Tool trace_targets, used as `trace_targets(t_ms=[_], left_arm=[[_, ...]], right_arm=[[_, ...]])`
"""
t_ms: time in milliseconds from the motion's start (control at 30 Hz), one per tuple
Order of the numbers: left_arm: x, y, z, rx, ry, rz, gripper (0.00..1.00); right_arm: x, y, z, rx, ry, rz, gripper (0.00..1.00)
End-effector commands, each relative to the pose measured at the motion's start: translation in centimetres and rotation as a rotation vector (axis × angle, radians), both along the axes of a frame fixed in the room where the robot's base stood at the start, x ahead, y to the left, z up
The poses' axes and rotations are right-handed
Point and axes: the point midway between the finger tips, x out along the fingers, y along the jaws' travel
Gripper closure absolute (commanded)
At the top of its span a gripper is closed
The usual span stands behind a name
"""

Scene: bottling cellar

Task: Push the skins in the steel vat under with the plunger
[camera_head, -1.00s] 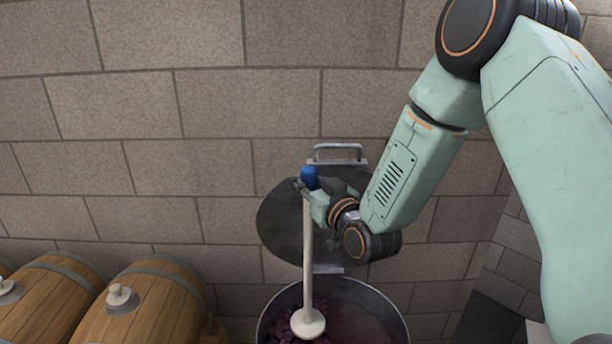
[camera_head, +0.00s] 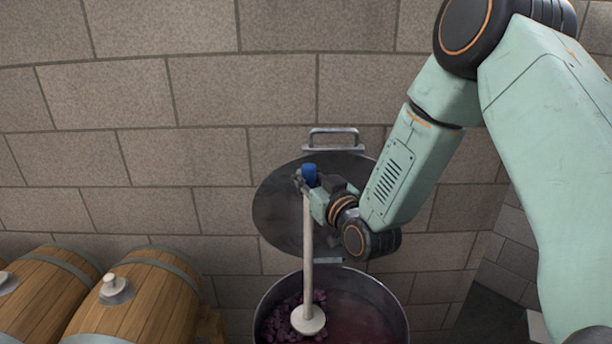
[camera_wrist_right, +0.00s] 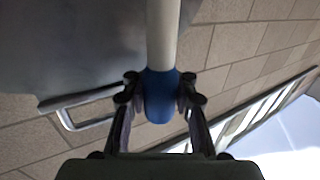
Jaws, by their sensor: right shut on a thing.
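The plunger (camera_head: 308,245) has a pale shaft, a round white disc at its lower end and a blue grip at its top. My right gripper (camera_head: 306,186) is shut on the blue grip; in the right wrist view the fingers (camera_wrist_right: 160,88) press it from both sides. The plunger hangs nearly upright, its disc (camera_head: 308,320) over the left part of the steel vat (camera_head: 402,312). Purple skins (camera_head: 282,322) show around the disc at the vat's left; dark red liquid (camera_head: 355,318) shows at the right. Whether the disc touches the skins I cannot tell. My left gripper is not in view.
The vat's round steel lid (camera_head: 275,210) with a handle (camera_head: 333,132) stands open behind the vat, close to my right gripper. Wooden barrels (camera_head: 135,305) with pale bungs lie at the lower left. A block wall (camera_head: 170,100) closes off the back.

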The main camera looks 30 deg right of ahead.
Motion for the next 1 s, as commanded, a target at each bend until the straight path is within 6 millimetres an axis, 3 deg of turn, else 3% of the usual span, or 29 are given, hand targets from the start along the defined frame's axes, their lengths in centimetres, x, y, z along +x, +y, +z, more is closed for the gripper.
trace_targets(t_ms=[1000], left_arm=[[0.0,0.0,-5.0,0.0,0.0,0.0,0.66]], right_arm=[[0.0,-0.1,-6.0,0.0,-0.005,0.0,1.0]])
